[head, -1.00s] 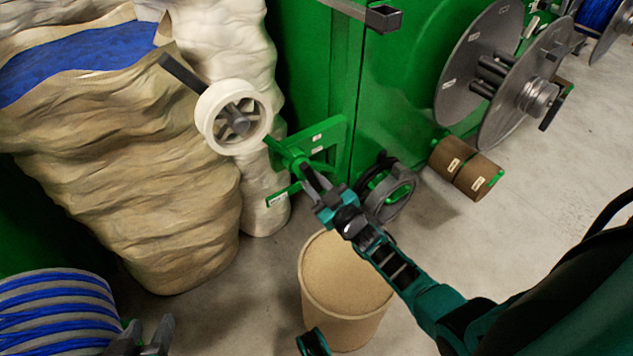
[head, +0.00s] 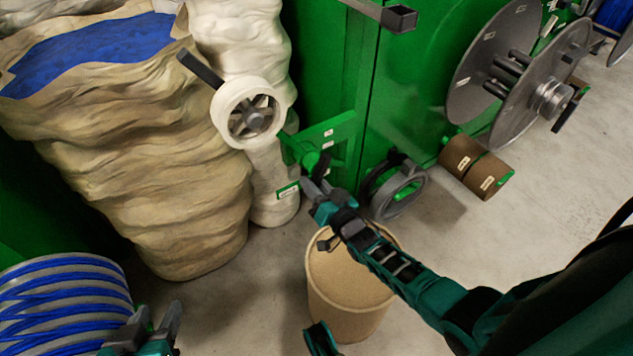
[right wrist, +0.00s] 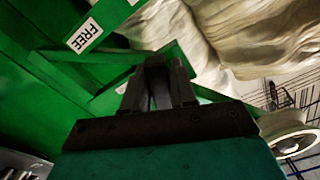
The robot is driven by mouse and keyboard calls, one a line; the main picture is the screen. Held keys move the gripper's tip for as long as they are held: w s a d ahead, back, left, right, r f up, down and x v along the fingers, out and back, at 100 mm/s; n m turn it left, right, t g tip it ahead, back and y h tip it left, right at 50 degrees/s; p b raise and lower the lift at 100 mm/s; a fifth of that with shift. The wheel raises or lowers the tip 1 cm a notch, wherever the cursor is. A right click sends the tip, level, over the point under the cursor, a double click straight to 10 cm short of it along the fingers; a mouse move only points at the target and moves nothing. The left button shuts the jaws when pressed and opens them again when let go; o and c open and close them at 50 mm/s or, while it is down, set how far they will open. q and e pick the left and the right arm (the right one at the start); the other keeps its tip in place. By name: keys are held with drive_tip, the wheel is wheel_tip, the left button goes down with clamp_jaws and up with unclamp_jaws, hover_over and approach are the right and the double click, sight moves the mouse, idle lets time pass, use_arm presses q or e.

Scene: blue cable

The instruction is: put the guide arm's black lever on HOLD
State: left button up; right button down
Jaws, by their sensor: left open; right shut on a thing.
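The green guide arm bracket (head: 325,140) sticks out from the green machine, with small white labels on it. One label, reading FREE (right wrist: 86,35), is legible in the right wrist view; I cannot read a HOLD label. My right gripper (head: 313,186) is at the bracket's green hub, shut on the black lever (head: 322,166), which is mostly hidden by the dark fingers. Its fingers also show in the right wrist view (right wrist: 158,90), close together in front of the green bracket. My left gripper (head: 158,322) is open and empty at the bottom left, far from the lever.
A white spoked wheel (head: 225,104) is just left of the bracket, before wrapped sacks (head: 130,170). A tan bin (head: 345,310) stands below my right arm. A blue cable drum (head: 60,305) is beside my left gripper.

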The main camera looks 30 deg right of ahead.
drive_tip(key=shift+a+m, duration=0.1)
drive_tip(key=shift+m, duration=0.2)
use_arm(q)
drive_tip(key=shift+s, duration=0.1)
use_arm(e)
drive_tip(key=c, duration=1)
unclamp_jaws()
use_arm(q)
drive_tip(key=r+p, duration=0.2)
drive_tip(key=p, duration=0.1)
drive_tip(key=shift+s+a, duration=0.2)
drive_tip(key=shift+a, duration=0.15)
use_arm(e)
drive_tip(key=s+d, duration=0.1)
drive_tip(key=s, duration=1.2)
drive_tip(key=shift+d, duration=0.4)
use_arm(q)
drive_tip(key=shift+d+r, duration=0.1)
